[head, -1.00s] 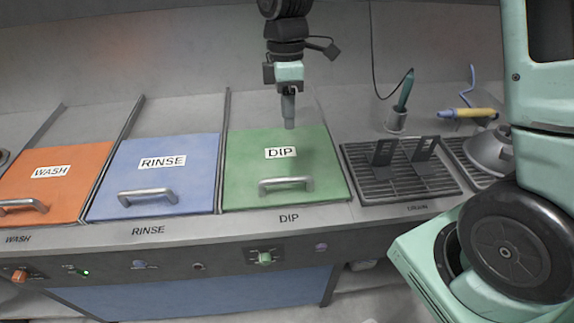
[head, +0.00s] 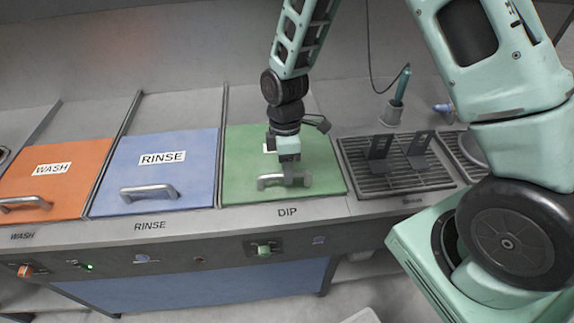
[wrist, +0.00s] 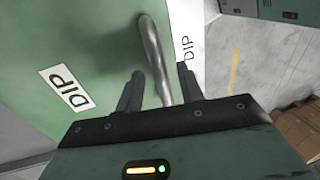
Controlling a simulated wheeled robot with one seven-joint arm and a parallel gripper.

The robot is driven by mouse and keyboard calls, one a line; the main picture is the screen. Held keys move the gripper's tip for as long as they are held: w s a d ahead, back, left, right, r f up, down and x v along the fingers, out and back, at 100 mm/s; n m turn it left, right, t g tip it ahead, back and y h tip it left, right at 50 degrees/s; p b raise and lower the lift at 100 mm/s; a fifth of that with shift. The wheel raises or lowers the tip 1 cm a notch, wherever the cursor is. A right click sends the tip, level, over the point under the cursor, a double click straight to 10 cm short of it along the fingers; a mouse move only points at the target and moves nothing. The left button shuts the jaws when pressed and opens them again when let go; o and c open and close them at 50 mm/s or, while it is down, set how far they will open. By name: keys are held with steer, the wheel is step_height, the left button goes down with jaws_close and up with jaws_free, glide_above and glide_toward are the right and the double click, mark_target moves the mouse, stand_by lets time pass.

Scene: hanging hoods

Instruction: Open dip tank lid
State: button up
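The green dip tank lid (head: 238,165) lies closed on the counter. Its silver bar handle (head: 266,182) is near the front edge, partly hidden by my gripper (head: 288,180), which points down at it. In the wrist view, the green lid (wrist: 95,35) fills the left side, with its DIP label at lower left. The handle (wrist: 152,55) passes between the two dark fingers of my gripper (wrist: 160,80). The fingers are apart, with a gap visible beside the handle, so my gripper looks open around it. I cannot tell whether either finger touches the bar.
The blue rinse lid (head: 160,180) and orange wash lid (head: 60,172) lie closed to the left. A dark drain grate (head: 400,180) with two upright brackets is to the right. A cup with a teal-handled tool (head: 392,112) stands behind it. A knob (head: 264,249) sits on the front panel.

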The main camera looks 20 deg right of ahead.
jaws_close()
steer(key=shift+w, duration=0.1)
